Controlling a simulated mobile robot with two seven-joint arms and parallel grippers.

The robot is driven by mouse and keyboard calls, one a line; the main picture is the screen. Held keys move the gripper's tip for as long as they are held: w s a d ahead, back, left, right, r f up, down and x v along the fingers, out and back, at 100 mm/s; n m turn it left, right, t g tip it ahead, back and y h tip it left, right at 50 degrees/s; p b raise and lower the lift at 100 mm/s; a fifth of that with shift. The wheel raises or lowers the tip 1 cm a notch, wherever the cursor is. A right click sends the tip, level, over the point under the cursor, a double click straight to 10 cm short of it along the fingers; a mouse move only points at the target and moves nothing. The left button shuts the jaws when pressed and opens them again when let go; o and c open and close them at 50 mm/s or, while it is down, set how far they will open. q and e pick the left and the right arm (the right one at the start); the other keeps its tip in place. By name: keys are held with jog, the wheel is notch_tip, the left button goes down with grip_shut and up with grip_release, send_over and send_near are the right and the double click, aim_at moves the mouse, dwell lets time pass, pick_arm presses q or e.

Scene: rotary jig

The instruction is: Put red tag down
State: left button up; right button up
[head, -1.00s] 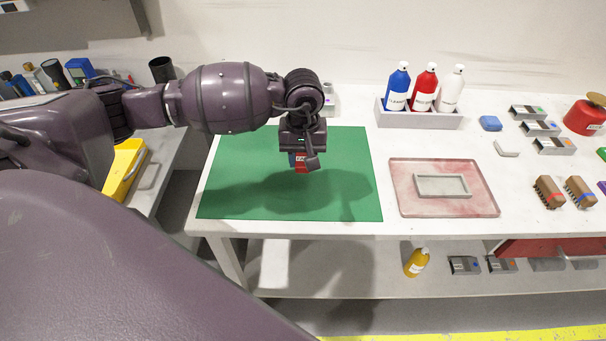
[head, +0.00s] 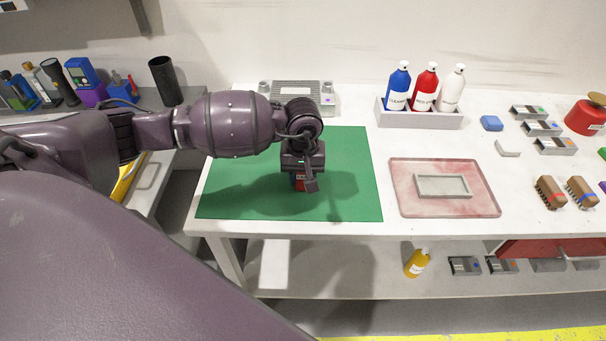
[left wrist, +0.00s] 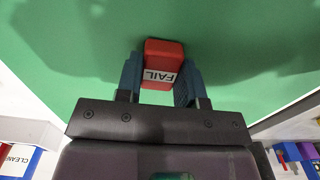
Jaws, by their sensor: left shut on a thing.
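The red tag (left wrist: 163,62) carries a white label reading FAIL. My left gripper (left wrist: 162,82) is shut on it, one blue finger on each side, in the left wrist view. In the head view the left gripper (head: 303,180) points down over the green mat (head: 235,195), left of its right edge. Only a small part of the red tag (head: 299,185) shows there, below the gripper. I cannot tell whether the tag touches the mat. My right gripper is not in view.
Right of the mat lies a reddish tray (head: 408,205) with a grey frame (head: 442,186) on it. A grey holder (head: 420,122) with blue, red and white bottles stands behind. A grey device (head: 300,90) stands at the mat's back edge. Most of the mat is bare.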

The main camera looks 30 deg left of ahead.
aim_at(303, 178)
pick_arm(q)
jog(key=o, duration=0.9)
notch_tip(303, 178, up, 12)
jog(key=shift+r, duration=0.1)
dwell(0.3)
jog(key=shift+d, duration=0.1)
